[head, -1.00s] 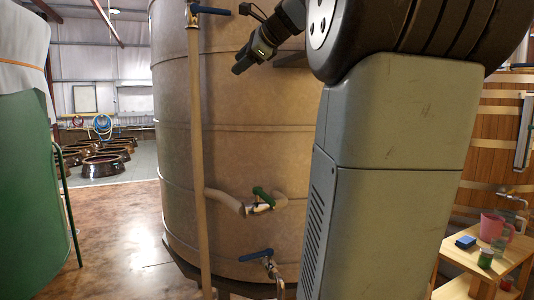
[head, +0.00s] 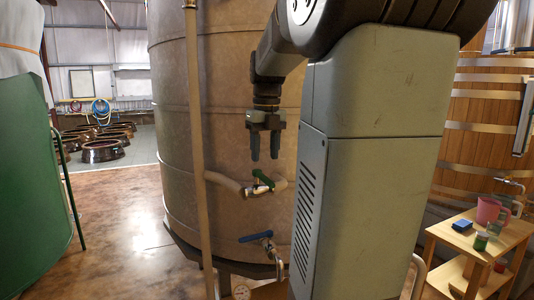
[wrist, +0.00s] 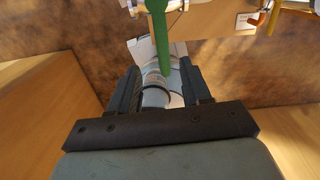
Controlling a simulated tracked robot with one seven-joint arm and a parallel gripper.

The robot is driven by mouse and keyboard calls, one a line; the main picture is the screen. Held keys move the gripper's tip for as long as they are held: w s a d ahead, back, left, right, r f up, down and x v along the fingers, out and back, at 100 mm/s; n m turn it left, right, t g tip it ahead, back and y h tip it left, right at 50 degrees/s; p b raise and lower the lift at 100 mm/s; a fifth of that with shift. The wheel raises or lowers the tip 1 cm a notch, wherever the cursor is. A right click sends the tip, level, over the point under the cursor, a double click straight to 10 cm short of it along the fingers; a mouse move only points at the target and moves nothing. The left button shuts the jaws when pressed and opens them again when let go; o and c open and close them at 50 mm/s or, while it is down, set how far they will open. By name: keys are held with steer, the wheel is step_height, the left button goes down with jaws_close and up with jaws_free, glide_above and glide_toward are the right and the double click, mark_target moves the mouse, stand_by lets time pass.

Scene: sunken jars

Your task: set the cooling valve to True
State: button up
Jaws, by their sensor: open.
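A valve with a green lever (head: 262,177) sits on a pale pipe on the side of the large tank. A second valve with a blue lever (head: 256,237) sits lower, above a metal spout. I cannot tell from labels which one is the cooling valve. My gripper (head: 265,157) points down just above the green lever, its two fingers apart and empty. In the wrist view the green lever (wrist: 159,35) reaches between and beyond the fingertips, over a pale pipe fitting (wrist: 156,93). I cannot tell whether the fingers touch it.
The large tan tank (head: 225,110) stands close behind the gripper. A vertical pipe (head: 196,120) runs left of the valves. A wooden side table (head: 460,240) with a pink jug (head: 488,211) stands at right. A green tank (head: 35,190) is at left, with open floor between.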

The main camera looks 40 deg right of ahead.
mark_target(267, 178)
steer(key=shift+s+f+m, duration=0.3)
steer(key=shift+s+f, duration=0.05)
steer(key=shift+f, duration=3.85)
